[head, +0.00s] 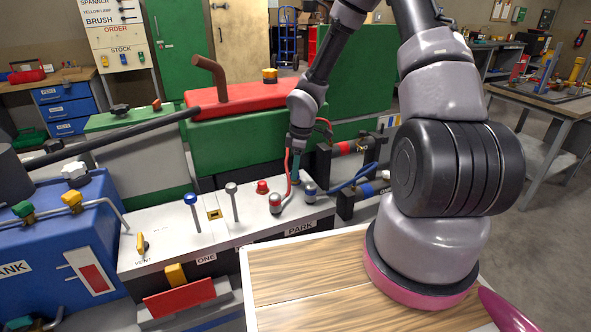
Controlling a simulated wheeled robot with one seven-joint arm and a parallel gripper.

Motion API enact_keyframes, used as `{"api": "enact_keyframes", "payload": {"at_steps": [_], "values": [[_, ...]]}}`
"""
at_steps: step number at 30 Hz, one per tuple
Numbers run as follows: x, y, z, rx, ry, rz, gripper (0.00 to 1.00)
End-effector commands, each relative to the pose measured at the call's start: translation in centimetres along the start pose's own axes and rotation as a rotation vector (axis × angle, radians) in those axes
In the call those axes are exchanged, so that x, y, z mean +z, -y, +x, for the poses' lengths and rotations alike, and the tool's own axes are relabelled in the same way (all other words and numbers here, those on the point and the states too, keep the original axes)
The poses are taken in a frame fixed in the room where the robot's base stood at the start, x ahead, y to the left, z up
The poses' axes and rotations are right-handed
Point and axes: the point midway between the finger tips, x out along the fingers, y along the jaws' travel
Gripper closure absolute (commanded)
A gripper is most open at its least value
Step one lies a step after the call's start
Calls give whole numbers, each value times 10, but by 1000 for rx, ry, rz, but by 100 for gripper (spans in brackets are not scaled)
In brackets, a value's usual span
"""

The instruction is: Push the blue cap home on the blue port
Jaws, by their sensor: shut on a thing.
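My gripper (296,177) points down at the back edge of the white panel (245,229), between a red-collared and a blue-collared hose fitting. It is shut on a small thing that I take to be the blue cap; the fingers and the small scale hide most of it. The blue port cannot be made out clearly at the fingertips. I cannot tell whether the cap touches it or sits level. A red cap (262,187) stands on the panel to the left of the gripper.
The red-collared fitting (275,204) and blue-collared fitting (310,192) stand close by, with red and blue hoses (354,181). A blue-topped lever (191,199) and grey-topped lever (232,188) rise further left.

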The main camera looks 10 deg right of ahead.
Motion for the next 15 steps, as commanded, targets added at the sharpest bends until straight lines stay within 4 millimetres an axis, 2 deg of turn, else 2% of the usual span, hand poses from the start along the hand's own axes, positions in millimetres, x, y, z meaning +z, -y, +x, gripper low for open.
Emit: {"api": "enact_keyframes", "payload": {"at_steps": [15], "values": [[1, 0, 8, -1, 0, 0, 100]]}}
